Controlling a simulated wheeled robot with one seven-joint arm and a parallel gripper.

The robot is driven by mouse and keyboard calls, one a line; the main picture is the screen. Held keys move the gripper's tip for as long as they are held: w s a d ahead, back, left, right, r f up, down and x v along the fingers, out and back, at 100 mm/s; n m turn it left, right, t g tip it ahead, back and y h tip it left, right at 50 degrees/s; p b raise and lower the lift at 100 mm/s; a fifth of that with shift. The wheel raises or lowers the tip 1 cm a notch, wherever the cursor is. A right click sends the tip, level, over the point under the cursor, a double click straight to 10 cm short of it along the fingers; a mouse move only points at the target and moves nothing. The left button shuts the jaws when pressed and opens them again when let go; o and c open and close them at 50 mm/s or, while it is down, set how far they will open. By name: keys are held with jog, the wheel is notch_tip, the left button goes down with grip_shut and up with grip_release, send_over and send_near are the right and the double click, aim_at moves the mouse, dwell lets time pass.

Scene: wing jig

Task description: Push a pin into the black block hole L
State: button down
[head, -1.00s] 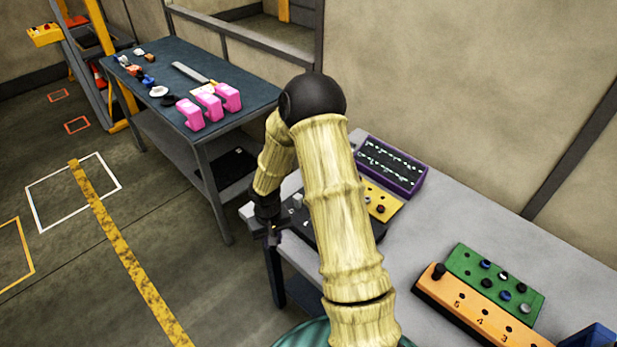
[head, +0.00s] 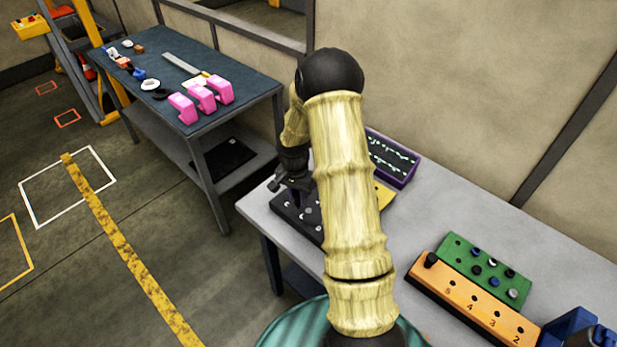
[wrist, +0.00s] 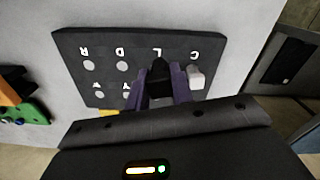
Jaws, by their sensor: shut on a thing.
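The black block (wrist: 75,50) fills the upper part of the wrist view, with white letters along its edge that read upside down. The letter L (wrist: 158,52) is on it, and the hole at L is hidden behind a dark pin (wrist: 158,72). My gripper (wrist: 163,88) is shut on this pin, which lines up with L; I cannot tell whether its tip is in the hole. A pale pin (wrist: 196,77) stands at C. In the head view the block (head: 297,222) lies under my gripper (head: 290,188), partly hidden by my arm.
A purple panel (head: 397,170) and a yellow block (head: 385,195) stand behind the black block. An orange numbered block (head: 465,300) and a green block with pins (head: 460,255) lie to the right. A dark table (head: 235,75) with pink parts (head: 202,98) stands at the left.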

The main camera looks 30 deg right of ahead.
jog(key=d+m, duration=0.1)
jog(key=d+r+m, duration=0.2)
jog(key=d+m, duration=0.1)
jog(key=shift+w+r, duration=0.25)
jog(key=shift+w, duration=0.1)
notch_tip(320, 180, down, 6)
jog(key=b, duration=0.3)
jog(key=shift+f+b, duration=0.25)
jog(key=shift+b, duration=0.05)
dwell(0.5)
jog(key=shift+f+b, duration=1)
jog(key=shift+f, duration=0.35)
jog(key=c, duration=1.1)
grip_release()
